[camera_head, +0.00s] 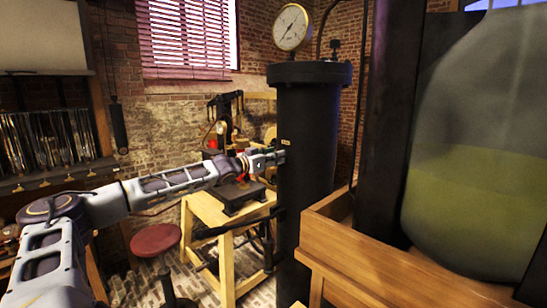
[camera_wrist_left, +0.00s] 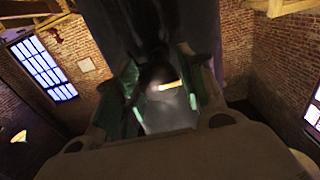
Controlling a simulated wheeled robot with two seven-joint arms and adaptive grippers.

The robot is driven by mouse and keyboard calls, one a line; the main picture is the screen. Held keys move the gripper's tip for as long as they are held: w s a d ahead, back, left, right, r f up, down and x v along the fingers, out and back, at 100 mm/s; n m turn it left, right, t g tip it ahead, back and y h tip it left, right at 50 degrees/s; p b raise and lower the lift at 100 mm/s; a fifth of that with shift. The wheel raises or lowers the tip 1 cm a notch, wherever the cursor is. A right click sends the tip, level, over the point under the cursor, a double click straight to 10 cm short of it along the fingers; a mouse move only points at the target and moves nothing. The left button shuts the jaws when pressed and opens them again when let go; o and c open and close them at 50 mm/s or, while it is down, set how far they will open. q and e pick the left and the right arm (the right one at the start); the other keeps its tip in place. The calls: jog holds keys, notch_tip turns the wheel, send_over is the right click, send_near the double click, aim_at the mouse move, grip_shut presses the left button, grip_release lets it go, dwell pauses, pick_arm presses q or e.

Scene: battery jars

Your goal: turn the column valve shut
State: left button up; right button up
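A tall dark column (camera_head: 306,140) stands right of centre in the head view, with a wide flanged top. A small pale brass-coloured piece (camera_head: 286,142) shows on its left side, just by my left gripper (camera_head: 277,155). In the left wrist view, my left gripper (camera_wrist_left: 162,85) has its green-lined fingers spread apart. A small dark fitting (camera_head: 335,48) stands on top of the column. My right gripper is not in view.
A round gauge (camera_head: 291,27) rises above the column. A wooden-framed stand (camera_head: 365,258) with a large glass jar (camera_head: 475,150) of yellow-green liquid fills the right. A wooden workbench (camera_head: 207,210) and a red stool (camera_head: 155,239) stand below my left arm.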

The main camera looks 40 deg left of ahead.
pick_arm(q)
jog(key=c, duration=0.6)
jog(key=shift+m, duration=0.4)
jog(key=m, duration=0.2)
jog(key=shift+m, duration=0.4)
jog(key=m, duration=0.4)
jog(key=shift+d, duration=0.1)
jog(key=m, duration=0.5)
jog(key=shift+f+m, duration=0.1)
jog(key=shift+m, duration=0.3)
jog(key=m, duration=0.4)
jog(key=shift+d+f, duration=0.1)
jog(key=shift+m, duration=0.4)
